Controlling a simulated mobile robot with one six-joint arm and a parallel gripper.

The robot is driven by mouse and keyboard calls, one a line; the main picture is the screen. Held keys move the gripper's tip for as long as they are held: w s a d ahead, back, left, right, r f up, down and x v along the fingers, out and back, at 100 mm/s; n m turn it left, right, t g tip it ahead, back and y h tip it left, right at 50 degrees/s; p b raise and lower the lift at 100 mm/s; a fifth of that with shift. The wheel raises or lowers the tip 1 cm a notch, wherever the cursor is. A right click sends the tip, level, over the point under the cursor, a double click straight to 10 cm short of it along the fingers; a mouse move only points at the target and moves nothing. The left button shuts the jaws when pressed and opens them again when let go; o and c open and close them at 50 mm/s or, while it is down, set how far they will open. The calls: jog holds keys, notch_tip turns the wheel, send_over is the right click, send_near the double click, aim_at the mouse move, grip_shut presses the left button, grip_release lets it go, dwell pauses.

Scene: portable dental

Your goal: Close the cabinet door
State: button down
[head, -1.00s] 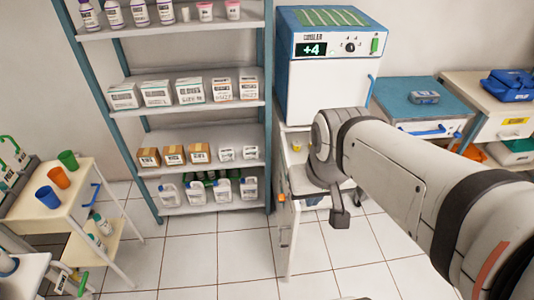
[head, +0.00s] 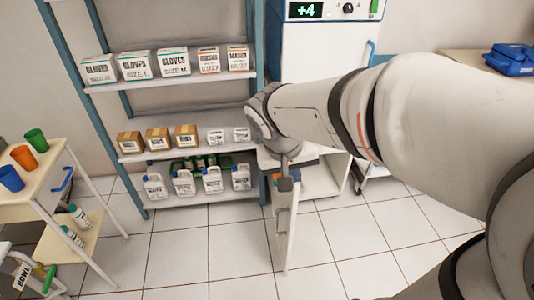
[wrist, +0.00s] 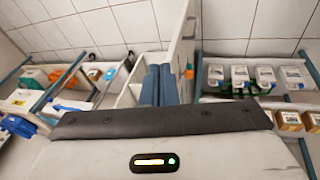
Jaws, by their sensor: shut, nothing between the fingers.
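The white cabinet (head: 322,182) stands under the fridge, right of the shelf rack. Its door (head: 291,240) stands open, seen nearly edge-on and pointing toward me. In the wrist view the door (wrist: 183,45) is a tall white panel with a small orange part on it, just right of my fingers. My gripper (head: 286,186) points down at the top of the door in the head view. In the wrist view my gripper (wrist: 160,70) has its two blue-grey fingers together and empty, on the cabinet-interior side of the door. I cannot tell whether they touch it.
The shelf rack (head: 170,90) with boxes and jugs stands left of the cabinet. The fridge (head: 325,60) sits above it. A cream cart (head: 40,185) with cups is at far left. Tiled floor (head: 200,255) is clear in front.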

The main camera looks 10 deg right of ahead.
jog(key=w+a+f+t+h+b, duration=0.1)
jog(key=w+a+f+b, duration=0.2)
jog(key=w+f+b, duration=0.35)
jog(key=w+a+f+t+h+b, duration=0.1)
jog(key=w+a+f+h+b, duration=0.2)
jog(key=f+b, duration=0.6)
jog(key=y, duration=0.1)
send_near(291, 200)
notch_tip(291, 200, down, 4)
jog(key=w+a, duration=0.2)
jog(key=shift+m, duration=0.3)
jog(key=shift+s+d+b, duration=0.1)
jog(key=shift+d+b, duration=0.55)
jog(key=shift+d, duration=1.55)
